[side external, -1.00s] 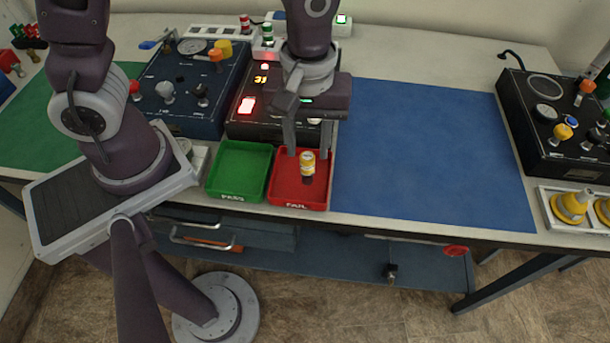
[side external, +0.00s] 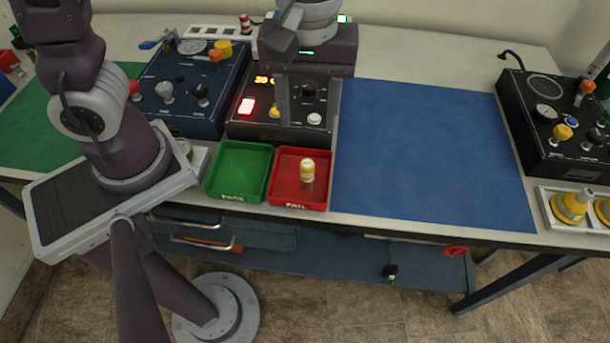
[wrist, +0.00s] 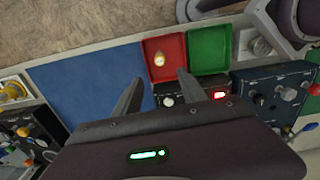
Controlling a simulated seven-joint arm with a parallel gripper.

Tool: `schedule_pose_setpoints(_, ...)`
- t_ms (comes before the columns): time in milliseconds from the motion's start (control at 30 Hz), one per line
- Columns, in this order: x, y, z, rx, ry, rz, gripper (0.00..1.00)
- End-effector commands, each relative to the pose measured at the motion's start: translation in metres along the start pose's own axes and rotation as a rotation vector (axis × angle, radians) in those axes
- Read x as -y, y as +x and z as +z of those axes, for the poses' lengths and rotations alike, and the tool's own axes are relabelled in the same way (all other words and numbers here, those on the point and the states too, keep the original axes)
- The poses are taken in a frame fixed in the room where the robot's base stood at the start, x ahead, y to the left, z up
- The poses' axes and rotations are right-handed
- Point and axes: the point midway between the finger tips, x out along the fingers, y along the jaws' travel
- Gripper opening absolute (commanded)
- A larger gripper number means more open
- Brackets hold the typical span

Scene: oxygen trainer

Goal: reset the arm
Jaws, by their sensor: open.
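My gripper (side external: 306,108) is open and empty, raised above the black tester box (side external: 265,128) behind the trays. In the wrist view my gripper's two fingers (wrist: 158,92) are spread apart with nothing between them. A small yellow and white cylinder (side external: 307,170) stands in the red FAIL tray (side external: 284,192), apart from my gripper. It also shows in the wrist view (wrist: 159,60) inside the red tray (wrist: 173,76). The tester box has a lit red button and an orange display, partly hidden by my gripper.
An empty green PASS tray (side external: 240,172) sits left of the red one. A blue mat (side external: 430,155) lies clear to the right.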

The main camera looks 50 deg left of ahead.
Motion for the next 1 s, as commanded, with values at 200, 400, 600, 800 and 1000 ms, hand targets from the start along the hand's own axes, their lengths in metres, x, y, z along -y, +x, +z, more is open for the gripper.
schedule_pose_setpoints(200, 0.035, -0.047, -0.014, -0.057, 0.2, 0.131, 0.49)
schedule_pose_setpoints(400, 0.108, -0.09, -0.015, -0.306, 0.602, 0.237, 0.49)
schedule_pose_setpoints(600, 0.137, -0.094, -0.008, -0.458, 0.796, 0.206, 0.49)
schedule_pose_setpoints(800, 0.139, -0.094, -0.008, -0.464, 0.811, 0.201, 0.49)
schedule_pose_setpoints(1000, 0.138, -0.094, -0.008, -0.464, 0.81, 0.202, 0.49)
